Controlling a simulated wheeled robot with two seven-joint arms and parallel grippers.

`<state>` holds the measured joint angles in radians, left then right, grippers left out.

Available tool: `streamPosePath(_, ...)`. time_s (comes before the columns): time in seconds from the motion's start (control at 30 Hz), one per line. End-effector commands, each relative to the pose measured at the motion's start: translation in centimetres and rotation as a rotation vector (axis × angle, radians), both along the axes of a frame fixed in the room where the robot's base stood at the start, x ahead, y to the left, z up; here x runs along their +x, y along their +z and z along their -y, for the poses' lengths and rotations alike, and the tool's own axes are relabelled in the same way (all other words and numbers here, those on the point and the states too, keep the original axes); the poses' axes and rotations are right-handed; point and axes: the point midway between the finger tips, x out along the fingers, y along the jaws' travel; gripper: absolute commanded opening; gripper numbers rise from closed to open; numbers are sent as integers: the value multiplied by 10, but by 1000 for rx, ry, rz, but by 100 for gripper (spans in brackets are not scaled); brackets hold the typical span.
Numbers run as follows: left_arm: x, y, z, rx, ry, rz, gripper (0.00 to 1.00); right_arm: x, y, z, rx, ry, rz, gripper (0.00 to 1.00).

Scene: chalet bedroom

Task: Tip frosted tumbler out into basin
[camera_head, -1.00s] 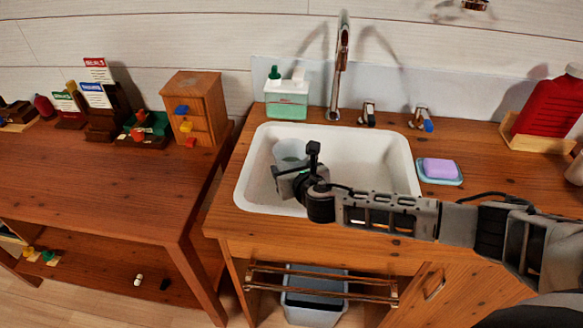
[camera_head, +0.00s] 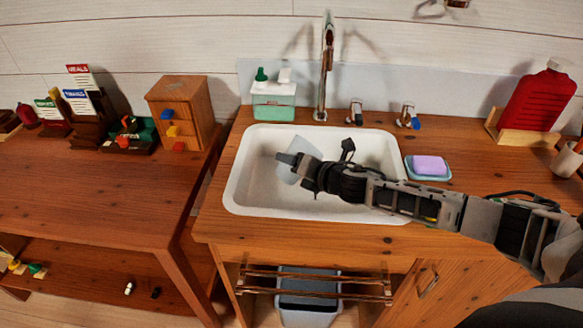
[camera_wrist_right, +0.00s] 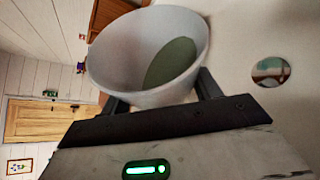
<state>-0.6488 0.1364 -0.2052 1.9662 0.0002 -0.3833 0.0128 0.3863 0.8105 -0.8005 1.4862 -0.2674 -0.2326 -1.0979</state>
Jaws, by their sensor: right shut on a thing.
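The frosted tumbler (camera_head: 290,176) is pale and translucent. In the head view it is tilted over on its side above the white basin (camera_head: 250,200). My right gripper (camera_head: 291,160) is shut on the tumbler and hides part of it. In the right wrist view the tumbler (camera_wrist_right: 118,62) sits between the fingers with its wide mouth in view. A grey-green patch shows inside it; I cannot tell whether it is liquid or the cup's bottom. No falling stream shows. My left gripper is not in view.
The tap (camera_head: 326,70) rises behind the basin, with two handles to its right. A soap dispenser (camera_head: 273,97) stands behind the basin's rim. A purple soap on a dish (camera_head: 428,168) lies right of it. A round drain (camera_wrist_right: 270,71) shows in the wrist view.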

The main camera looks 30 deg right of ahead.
Motion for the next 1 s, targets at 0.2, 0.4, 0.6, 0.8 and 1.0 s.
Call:
streamPosePath(0.2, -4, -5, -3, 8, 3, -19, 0, 0, 17, 1, 215, -1, -8, 33)
streamPosePath(0.4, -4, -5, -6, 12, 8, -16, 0, 0, 30, 3, 412, -1, -16, 33)
streamPosePath(0.6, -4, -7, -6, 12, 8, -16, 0, 1, 42, 9, 603, -1, -25, 33)
streamPosePath(0.8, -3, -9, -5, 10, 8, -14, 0, 1, 53, 15, 799, -1, -35, 33)
streamPosePath(1.0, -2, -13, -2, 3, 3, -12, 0, 1, 62, 25, 989, -1, -43, 33)
